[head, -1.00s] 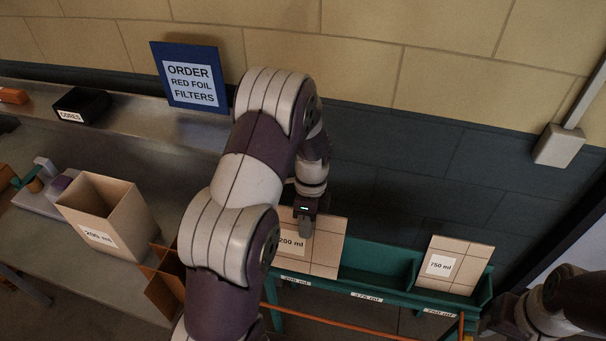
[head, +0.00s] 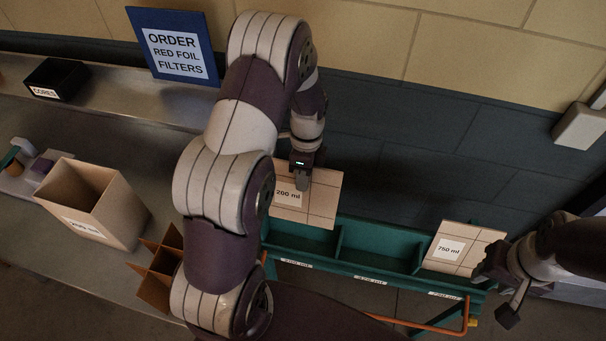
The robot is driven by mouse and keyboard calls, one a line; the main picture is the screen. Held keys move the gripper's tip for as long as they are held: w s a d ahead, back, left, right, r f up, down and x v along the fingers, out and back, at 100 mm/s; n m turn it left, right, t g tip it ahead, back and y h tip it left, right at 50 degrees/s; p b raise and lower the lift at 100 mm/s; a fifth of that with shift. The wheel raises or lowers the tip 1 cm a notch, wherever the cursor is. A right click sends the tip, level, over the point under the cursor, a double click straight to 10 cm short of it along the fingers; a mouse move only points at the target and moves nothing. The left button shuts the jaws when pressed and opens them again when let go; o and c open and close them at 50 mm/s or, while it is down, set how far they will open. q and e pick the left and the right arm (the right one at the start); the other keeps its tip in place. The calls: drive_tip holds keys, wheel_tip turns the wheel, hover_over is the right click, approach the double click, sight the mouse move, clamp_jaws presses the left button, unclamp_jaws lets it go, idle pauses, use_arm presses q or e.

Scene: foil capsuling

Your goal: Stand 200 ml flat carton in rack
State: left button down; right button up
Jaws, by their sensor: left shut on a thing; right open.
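The 200 ml flat carton (head: 323,196) is a tan sheet with crease lines and a white label. My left gripper (head: 301,183) is shut on its upper part and holds it roughly upright at the left compartment of the green rack (head: 379,237). Green rack interior shows below the carton's lower edge, so the carton appears raised there. Part of its left side is hidden by my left arm. My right gripper (head: 497,288) is open and empty at the rack's right end, close to the 750 ml flat carton (head: 466,246).
The 750 ml carton leans in the right compartment; the middle one is empty. An orange rail (head: 420,328) runs before the rack. An open 200 ml box (head: 120,215) and a brown divider (head: 157,268) stand left. A black cores bin (head: 58,80) and order sign (head: 172,45) are behind.

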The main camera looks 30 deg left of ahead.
use_arm(q)
drive_tip(key=w+b+x, duration=0.3)
drive_tip(key=b+x, duration=0.6)
drive_tip(key=x, duration=0.5)
drive_tip(key=shift+a+f, duration=0.35)
drive_tip(key=shift+f, duration=0.35)
drive_tip(key=shift+s, duration=0.1)
drive_tip(key=c, duration=1.1)
unclamp_jaws()
drive_tip(key=shift+r, duration=0.1)
drive_tip(key=b+v, duration=0.1)
drive_tip(key=v, duration=1.1)
drive_tip(key=shift+r, duration=0.3)
